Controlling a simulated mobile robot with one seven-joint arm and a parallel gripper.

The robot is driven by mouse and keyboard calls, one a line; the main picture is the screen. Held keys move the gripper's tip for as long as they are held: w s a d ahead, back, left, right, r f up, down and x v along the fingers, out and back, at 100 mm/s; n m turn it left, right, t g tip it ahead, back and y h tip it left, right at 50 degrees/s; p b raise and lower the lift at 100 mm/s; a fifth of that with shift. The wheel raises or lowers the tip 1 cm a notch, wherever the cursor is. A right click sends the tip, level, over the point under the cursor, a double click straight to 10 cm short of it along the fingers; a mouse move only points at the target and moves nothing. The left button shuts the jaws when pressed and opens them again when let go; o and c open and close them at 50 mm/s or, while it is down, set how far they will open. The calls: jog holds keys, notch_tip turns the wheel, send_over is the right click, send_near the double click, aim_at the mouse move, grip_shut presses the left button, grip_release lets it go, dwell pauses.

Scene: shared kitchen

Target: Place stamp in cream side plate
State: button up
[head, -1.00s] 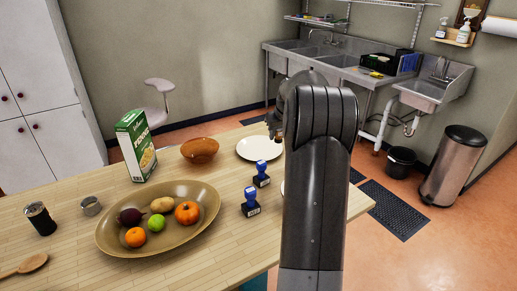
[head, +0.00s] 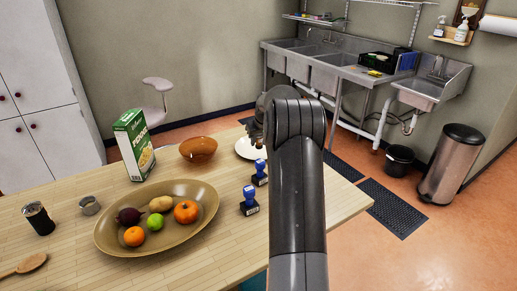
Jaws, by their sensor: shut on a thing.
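A pale round plate (head: 243,149) lies near the table's far edge, partly hidden by my arm. Two blue-handled stamps with dark bases stand upright on the table in front of it: a nearer stamp (head: 250,203) and a farther stamp (head: 260,175). My gripper (head: 257,136) is small and dark in the head view, above or just behind the plate's right side. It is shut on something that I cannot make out. My arm hides the table to the right of the stamps.
A large brown oval dish (head: 108,238) holds fruit and vegetables. A brown bowl (head: 198,149), a green carton (head: 133,145), a small metal cup (head: 90,206), a dark jar (head: 39,218) and a wooden spoon (head: 30,264) stand or lie around it. The front right tabletop is clear.

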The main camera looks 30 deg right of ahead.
aim_at(259, 147)
jog(key=shift+f, duration=1.9)
jog(key=shift+f, duration=0.1)
jog(key=shift+f, duration=0.1)
jog(key=o, duration=1)
